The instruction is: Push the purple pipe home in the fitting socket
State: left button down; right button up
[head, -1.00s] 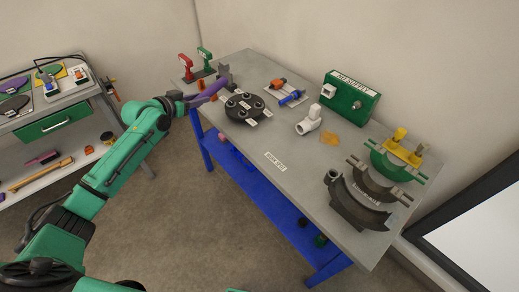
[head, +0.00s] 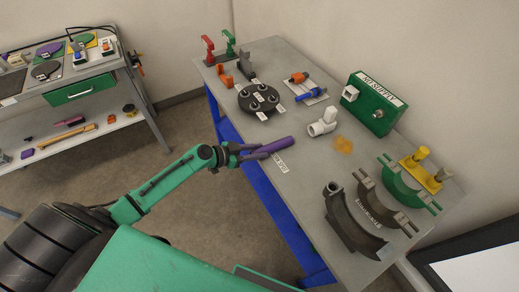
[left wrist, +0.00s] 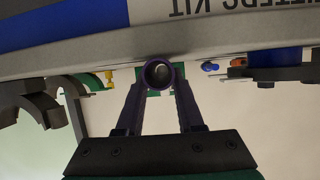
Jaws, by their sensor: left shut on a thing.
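The purple pipe (head: 277,145) is in my left gripper (head: 248,153), which is shut on it. It lies about level near the bench's front edge, pointing right in the head view. The pipe (left wrist: 158,74) shows end-on between the fingers in the left wrist view. The white fitting (head: 322,125) stands on the bench to the right of the pipe, a clear gap away. I cannot see inside its socket from here. My right gripper is not in view.
A black round holder (head: 260,97) is behind the pipe. A blue-and-orange tool plate (head: 308,94), a green supply box (head: 372,104) and an amber patch (head: 343,145) are near the fitting. Curved clamps (head: 352,222) fill the right end. Bare bench lies between pipe and fitting.

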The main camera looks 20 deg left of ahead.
aim_at(278, 143)
pick_arm(q)
jog(key=shift+w+d+r+m, duration=0.15)
jog(key=shift+d+m, duration=0.15)
jog(key=shift+m, duration=0.2)
jog(key=shift+w+d+r+m+t+y+p, duration=0.1)
jog(key=shift+d+r+m+t+y+p, duration=0.2)
jog(key=shift+m+t+y, duration=0.25)
jog(key=w+d, duration=0.2)
jog(key=w, duration=0.1)
jog(key=shift+d+f, duration=0.15)
jog(key=shift+d, duration=0.15)
jog(key=shift+w+d, duration=0.45)
jog(key=shift+w, duration=0.05)
jog(key=shift+d, duration=0.15)
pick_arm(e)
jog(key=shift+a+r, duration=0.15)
pick_arm(q)
jog(key=shift+b, duration=0.35)
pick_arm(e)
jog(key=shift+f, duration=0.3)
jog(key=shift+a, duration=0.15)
